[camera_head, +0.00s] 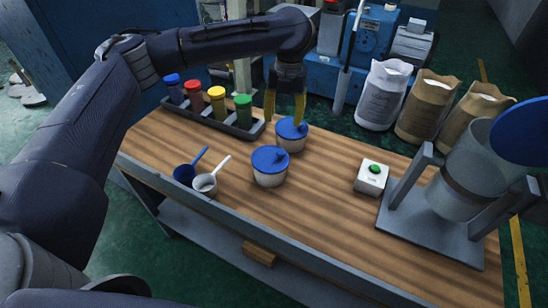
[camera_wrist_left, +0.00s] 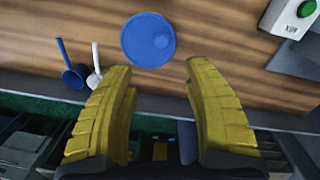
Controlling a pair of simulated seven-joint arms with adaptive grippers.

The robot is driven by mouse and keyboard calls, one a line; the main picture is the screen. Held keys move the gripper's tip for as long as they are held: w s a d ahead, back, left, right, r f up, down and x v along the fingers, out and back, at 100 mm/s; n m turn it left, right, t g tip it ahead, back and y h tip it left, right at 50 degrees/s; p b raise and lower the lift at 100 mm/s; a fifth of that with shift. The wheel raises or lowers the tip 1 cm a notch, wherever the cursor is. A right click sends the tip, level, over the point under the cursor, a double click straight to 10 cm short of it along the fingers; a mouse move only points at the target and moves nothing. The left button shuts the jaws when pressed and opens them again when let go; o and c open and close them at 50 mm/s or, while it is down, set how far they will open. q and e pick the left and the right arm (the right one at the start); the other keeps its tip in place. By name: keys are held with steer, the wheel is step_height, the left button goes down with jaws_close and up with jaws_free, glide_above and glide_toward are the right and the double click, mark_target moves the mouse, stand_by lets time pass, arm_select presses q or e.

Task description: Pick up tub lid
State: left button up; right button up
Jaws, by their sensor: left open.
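Two white tubs with round blue knobbed lids stand on the wooden table. The near tub lid (camera_head: 269,158) is nearer the front edge, and the far tub lid (camera_head: 289,131) is just behind it to the right. My left gripper (camera_head: 284,110) points down, open, with yellow fingers. In the head view its right finger overlaps the far lid's back part; I cannot tell whether they touch. In the left wrist view one blue lid (camera_wrist_left: 148,40) shows beyond the fingers (camera_wrist_left: 163,80), with nothing between the fingertips. My right gripper is not in view.
A rack (camera_head: 224,127) of several coloured jars stands back left. A blue scoop (camera_head: 185,173) and a white scoop (camera_head: 206,183) are front left. A white box with a green button (camera_head: 371,178) and a metal hopper stand (camera_head: 430,235) are right. Sacks (camera_head: 384,95) stand behind.

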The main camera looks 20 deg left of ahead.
arm_select(q)
glide_toward(281, 151)
steer(key=f, duration=0.5)
steer(key=shift+a, duration=0.25)
steer(key=shift+f, duration=2.8)
steer(key=shift+c, duration=0.3)
jaws_close()
steer(key=shift+r, duration=0.15)
